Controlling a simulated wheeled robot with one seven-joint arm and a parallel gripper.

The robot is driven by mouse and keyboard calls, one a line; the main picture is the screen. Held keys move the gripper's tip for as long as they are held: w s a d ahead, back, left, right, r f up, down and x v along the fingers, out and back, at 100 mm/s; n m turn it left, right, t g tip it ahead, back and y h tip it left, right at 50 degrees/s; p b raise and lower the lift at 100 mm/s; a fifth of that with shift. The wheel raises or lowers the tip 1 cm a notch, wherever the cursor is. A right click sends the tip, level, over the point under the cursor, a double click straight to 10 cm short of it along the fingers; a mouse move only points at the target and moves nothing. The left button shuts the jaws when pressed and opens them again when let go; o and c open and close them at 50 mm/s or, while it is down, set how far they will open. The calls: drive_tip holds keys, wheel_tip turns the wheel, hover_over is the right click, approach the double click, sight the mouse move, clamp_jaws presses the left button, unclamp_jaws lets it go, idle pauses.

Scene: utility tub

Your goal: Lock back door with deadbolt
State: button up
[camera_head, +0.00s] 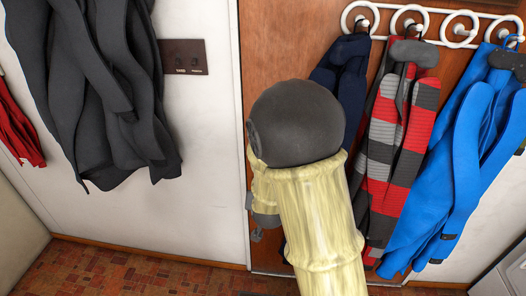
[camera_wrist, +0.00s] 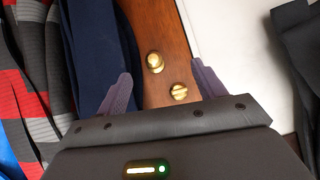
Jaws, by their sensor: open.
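The brown wooden door (camera_head: 270,55) carries two brass fittings, seen only in the wrist view. One is a rounded knob (camera_wrist: 155,62). The other is a small round fitting with a bar across it (camera_wrist: 179,92), which looks like the deadbolt turn. My gripper (camera_wrist: 161,72) is open and empty, with its two purple-grey fingers apart and the fittings showing between them. I cannot tell how far the fingertips are from the door, and no touch shows. In the head view my arm hides both fittings and most of the gripper. Whether the bolt is thrown cannot be told.
A dark blue garment (camera_wrist: 94,45) hangs close beside the left finger in the wrist view. Grey coats (camera_head: 95,90) hang on the left wall, near a brown switch plate (camera_head: 185,57).

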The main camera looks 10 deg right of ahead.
drive_tip(key=w+d+t+h+p, duration=0.1)
drive_tip(key=w+t+h, duration=0.1)
drive_tip(key=w, duration=0.9)
drive_tip(key=w+d+r+t+h+p, duration=0.1)
drive_tip(key=w+t, duration=0.4)
drive_tip(key=w, duration=0.6)
drive_tip(key=shift+w+d+h, duration=0.15)
drive_tip(key=shift+d+h, duration=0.35)
drive_tip(key=shift+d, duration=0.05)
drive_tip(key=c, duration=1)
